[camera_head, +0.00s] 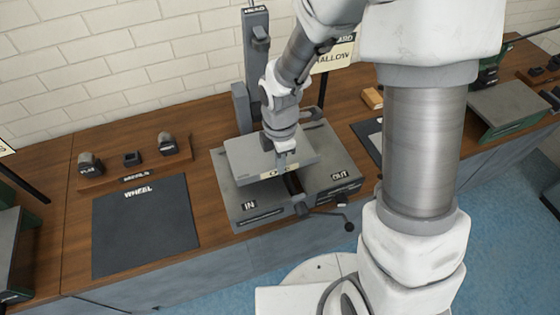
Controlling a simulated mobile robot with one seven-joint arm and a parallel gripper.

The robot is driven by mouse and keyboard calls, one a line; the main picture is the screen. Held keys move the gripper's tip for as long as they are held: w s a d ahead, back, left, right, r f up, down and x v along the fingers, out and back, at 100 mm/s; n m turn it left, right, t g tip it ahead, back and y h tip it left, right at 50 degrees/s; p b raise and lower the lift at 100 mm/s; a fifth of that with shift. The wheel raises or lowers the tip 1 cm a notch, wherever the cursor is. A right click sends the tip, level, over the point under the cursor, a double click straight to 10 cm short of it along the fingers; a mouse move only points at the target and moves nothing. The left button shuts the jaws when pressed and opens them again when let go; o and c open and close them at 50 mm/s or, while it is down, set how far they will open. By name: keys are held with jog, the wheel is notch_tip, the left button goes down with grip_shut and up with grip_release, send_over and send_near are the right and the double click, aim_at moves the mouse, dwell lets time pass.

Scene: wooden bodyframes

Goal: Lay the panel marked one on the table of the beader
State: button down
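The panel (243,158) is a flat grey plate with a pale label on its front edge. My gripper partly covers the label, and only a first letter like "O" shows. My gripper (284,163) points down at the panel's front edge and appears shut on it; its fingers are small here. The beader (258,75) is a grey machine with an upright column at the back. Its table (243,201) is marked IN at left and OUT at right. The panel is over the table, apparently a little above it. The panel and my arm hide the middle of the table.
A dark mat marked WHEEL (145,235) lies on the wooden bench at left. Behind it is a rack (135,172) with several dark blocks. A crank handle (330,213) sticks out at the beader's front. A yellow sign (335,57) stands behind, and a green-sided machine (508,105) is at right.

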jog(key=b, duration=0.4)
send_over(280, 186)
jog(key=shift+w+f, duration=0.1)
jog(key=shift+f, duration=2.5)
jog(key=shift+f, duration=0.2)
jog(key=c, duration=1)
grip_release()
jog(key=shift+o, duration=0.2)
jog(key=o, duration=0.5)
jog(key=shift+r+p, duration=3.2)
jog(key=shift+r, duration=0.3)
